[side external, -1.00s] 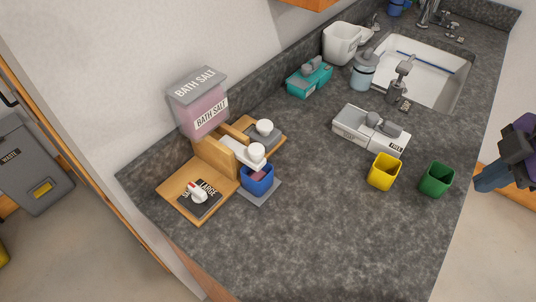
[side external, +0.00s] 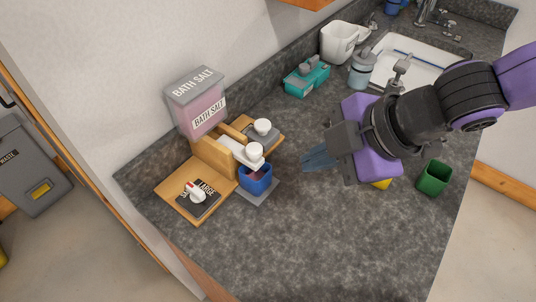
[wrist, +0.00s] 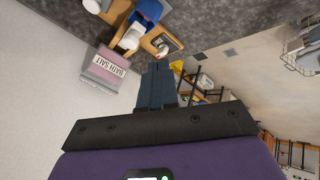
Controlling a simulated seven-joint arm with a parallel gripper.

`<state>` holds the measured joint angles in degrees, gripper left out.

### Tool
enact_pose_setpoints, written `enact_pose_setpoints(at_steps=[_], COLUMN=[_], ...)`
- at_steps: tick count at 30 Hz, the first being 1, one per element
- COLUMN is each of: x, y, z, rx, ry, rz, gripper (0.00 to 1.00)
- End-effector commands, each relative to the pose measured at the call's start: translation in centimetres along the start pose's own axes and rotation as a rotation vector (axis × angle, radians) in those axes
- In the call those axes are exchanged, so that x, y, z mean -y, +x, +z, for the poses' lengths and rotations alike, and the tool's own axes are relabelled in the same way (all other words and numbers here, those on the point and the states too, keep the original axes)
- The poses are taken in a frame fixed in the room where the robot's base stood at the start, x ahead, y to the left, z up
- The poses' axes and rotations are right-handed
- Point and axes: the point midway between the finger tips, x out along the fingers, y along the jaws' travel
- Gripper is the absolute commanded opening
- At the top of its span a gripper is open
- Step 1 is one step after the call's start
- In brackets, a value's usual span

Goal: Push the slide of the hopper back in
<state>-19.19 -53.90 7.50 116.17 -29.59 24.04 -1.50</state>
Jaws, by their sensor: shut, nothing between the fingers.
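The hopper (side external: 195,108) labelled "BATH SALT" stands on a wooden base at the left of the counter, and it also shows upside down in the wrist view (wrist: 104,72). Its white slide (side external: 238,150) with a round white knob (side external: 254,151) sticks out from the wooden block, over a blue cup (side external: 256,180) holding something pinkish. My gripper (side external: 306,160) is shut and empty above the counter, right of the blue cup and apart from it. Its blue fingers (wrist: 156,85) are together in the wrist view.
A wooden board (side external: 172,193) with a dial on a dark plate lies left of the cup. A teal box (side external: 308,80) and a white tub (side external: 340,40) stand at the back. A green cup (side external: 434,178) stands right. The front counter is clear.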

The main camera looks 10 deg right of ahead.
Motion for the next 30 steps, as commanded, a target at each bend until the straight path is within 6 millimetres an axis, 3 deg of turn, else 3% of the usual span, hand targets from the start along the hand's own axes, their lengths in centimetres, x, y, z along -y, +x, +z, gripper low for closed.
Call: enact_pose_setpoints(at_steps=[16,30], x=[0.0,0.1], y=[0.9,7.8], z=[-0.3,-0.2], rx=[-0.003,-0.001], ry=[-0.006,-0.006], rz=[0.001,-0.001], gripper=[0.00,0.00])
